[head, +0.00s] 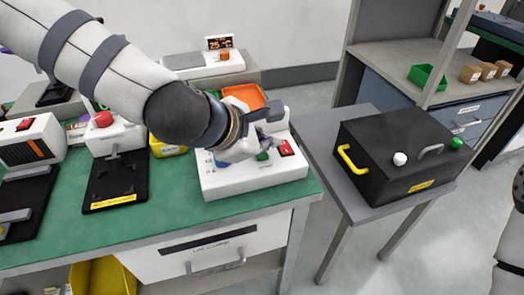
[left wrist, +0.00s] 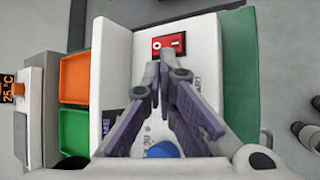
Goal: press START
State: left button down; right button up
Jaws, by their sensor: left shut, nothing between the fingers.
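A white control box (head: 252,181) sits at the right end of the green bench. Its top carries a green button (head: 263,155), a red rocker switch (head: 286,148) and a blue button (head: 221,163). My left gripper (head: 272,143) is shut and empty, low over the box top beside the green button; I cannot tell if it touches. In the left wrist view the left gripper (left wrist: 160,78) points toward the red switch (left wrist: 169,44). The letters "ART" show beside the right finger; the rest of that label and the green button are hidden there. The blue button (left wrist: 163,149) is partly covered.
An orange bin (head: 245,97) stands behind the box, a green bin (left wrist: 76,131) beside it in the wrist view. A black case (head: 395,158) with a yellow handle rests on a grey side table to the right. Black-based devices (head: 115,180) fill the bench's left.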

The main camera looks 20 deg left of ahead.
pick_arm(q)
jog(key=shift+f, duration=0.55)
pick_arm(e)
jog(key=shift+s+f, duration=0.15)
jog(key=shift+s, duration=0.05)
dwell(0.4)
pick_arm(q)
jog(key=shift+r, duration=0.15)
pick_arm(e)
jog(key=shift+w, duration=0.1)
pick_arm(q)
jog(key=shift+r+p, duration=0.55)
jog(key=shift+r, duration=0.45)
jog(key=shift+f, duration=0.1)
pick_arm(e)
jog(key=shift+w+r+t, duration=0.3)
jog(key=shift+w+r, duration=0.5)
jog(key=shift+r, duration=0.05)
